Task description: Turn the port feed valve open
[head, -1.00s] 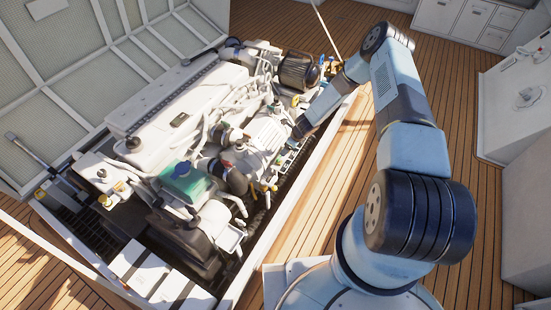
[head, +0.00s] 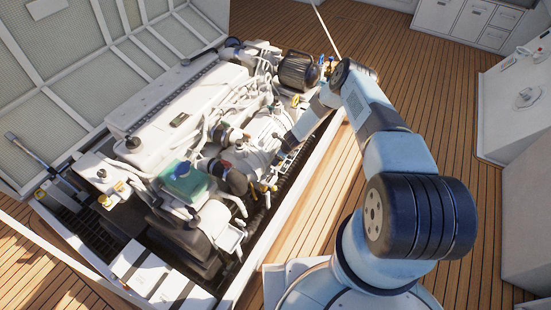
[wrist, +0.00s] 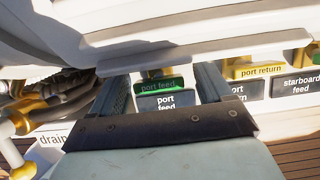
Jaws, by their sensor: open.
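In the wrist view, the port feed valve has a green handle (wrist: 160,85) lettered "port feed", with a bit of brass above it. A dark "port feed" label plate (wrist: 167,101) sits just below the handle. My gripper (wrist: 162,78) is open, with one finger on each side of the green handle. Gaps show between the handle and both fingers; I cannot tell their depth relative to it. In the head view, my gripper (head: 283,150) reaches down at the engine's right side, and the valve is too small to make out there.
The yellow port return handle (wrist: 258,70) and the starboard feed label (wrist: 302,84) lie close to the right. Brass fittings and hoses (wrist: 40,105) and a drain label (wrist: 50,141) are at left. A white engine part (wrist: 150,30) overhangs the gripper. The wooden deck (head: 335,165) is clear.

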